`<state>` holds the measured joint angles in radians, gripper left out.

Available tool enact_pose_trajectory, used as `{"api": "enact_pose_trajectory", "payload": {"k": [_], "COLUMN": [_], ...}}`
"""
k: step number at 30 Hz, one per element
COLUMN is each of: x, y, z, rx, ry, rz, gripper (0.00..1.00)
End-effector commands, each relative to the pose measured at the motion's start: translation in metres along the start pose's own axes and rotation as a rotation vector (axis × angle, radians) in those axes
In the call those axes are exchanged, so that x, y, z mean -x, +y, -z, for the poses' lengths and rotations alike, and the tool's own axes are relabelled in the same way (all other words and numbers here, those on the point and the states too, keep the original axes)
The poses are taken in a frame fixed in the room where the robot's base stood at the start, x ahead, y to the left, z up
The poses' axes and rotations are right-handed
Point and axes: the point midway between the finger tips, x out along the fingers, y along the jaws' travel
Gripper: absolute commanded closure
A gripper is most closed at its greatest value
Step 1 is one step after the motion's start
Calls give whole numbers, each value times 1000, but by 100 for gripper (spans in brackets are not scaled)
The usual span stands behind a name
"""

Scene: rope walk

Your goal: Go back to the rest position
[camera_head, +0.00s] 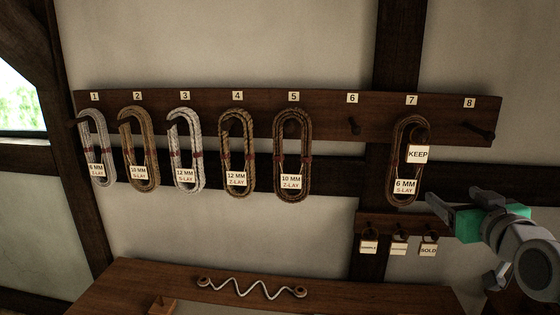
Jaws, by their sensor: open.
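My gripper (434,212) is at the right, in front of the wall. It is open, with nothing seen between its fingers. It is just right of and below the coil at peg 7 (408,165), which bears a "6 MM S-LAY" label and a "KEEP" tag (418,154). The gripper appears apart from that coil, though depth is hard to judge. My arm comes in from the lower right and hides part of the wall there.
A peg board (330,104) holds labelled coils on pegs 1 to 5; pegs 6 (354,126) and 8 (480,131) are bare. A small rack (385,220) carries three tags, "SOLD" (429,250) nearest my gripper. A wooden bench (220,300) bears a wavy cord (255,288).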

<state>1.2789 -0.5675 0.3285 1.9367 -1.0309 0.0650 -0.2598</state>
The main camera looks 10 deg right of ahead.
Motion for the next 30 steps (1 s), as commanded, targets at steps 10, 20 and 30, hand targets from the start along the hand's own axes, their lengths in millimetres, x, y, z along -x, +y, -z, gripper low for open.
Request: {"api": "enact_pose_trajectory", "payload": {"k": [10,20,30], "x": [-34,21,122], "y": [-93,-255,-301], "z": [-81,-238,-314], "rx": [-79,-66,68], "ry": [-271,-855,-1222], "rz": [138,316,303], "gripper": [25,25,25]}}
